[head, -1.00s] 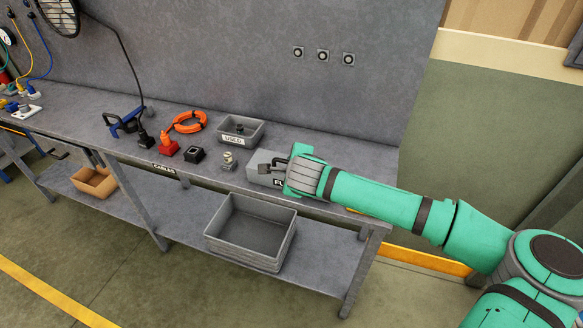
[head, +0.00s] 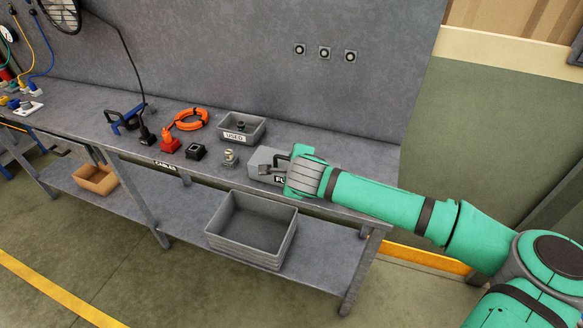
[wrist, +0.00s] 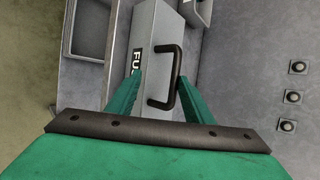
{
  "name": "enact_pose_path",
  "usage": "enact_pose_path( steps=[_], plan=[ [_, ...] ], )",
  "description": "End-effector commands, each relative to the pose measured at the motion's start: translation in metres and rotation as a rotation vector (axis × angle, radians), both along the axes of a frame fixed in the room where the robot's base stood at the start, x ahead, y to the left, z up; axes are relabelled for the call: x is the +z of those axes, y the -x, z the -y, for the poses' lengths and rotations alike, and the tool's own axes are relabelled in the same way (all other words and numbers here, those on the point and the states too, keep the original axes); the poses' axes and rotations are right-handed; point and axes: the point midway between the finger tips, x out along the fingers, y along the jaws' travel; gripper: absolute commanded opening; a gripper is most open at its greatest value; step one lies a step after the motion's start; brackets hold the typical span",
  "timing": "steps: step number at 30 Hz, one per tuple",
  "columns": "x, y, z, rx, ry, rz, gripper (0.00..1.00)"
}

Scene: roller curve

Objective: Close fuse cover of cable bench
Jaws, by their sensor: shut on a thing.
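The grey fuse box (head: 262,156) sits near the right end of the bench, with its cover looking flat on top. Its label is partly hidden; only "FU" reads. The box also shows in the wrist view (wrist: 152,30), with a black handle (wrist: 179,66) on its cover. My gripper (wrist: 161,82) is at the handle, with one green finger on each side, and is shut on it. In the head view my gripper (head: 290,168) covers the right part of the box. Whether the cover is fully closed cannot be told.
A grey tray marked "USED" (head: 259,135), a small metal part (head: 229,158), a black block (head: 196,151) and a red part (head: 169,142) stand left of the box. A large grey bin (head: 242,248) stands on the lower shelf.

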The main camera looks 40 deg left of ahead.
Motion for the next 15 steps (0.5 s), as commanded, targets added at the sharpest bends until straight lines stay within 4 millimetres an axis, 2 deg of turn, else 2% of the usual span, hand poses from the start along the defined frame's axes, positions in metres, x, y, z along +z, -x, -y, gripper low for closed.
enact_pose_path(
  steps=[2, 15],
  plan=[
    [0.001, 0.010, 0.007, 0.003, 0.004, -0.013, 0.30],
    [0.054, 0.047, 0.049, 0.000, 0.001, -0.001, 0.30]
  ],
)
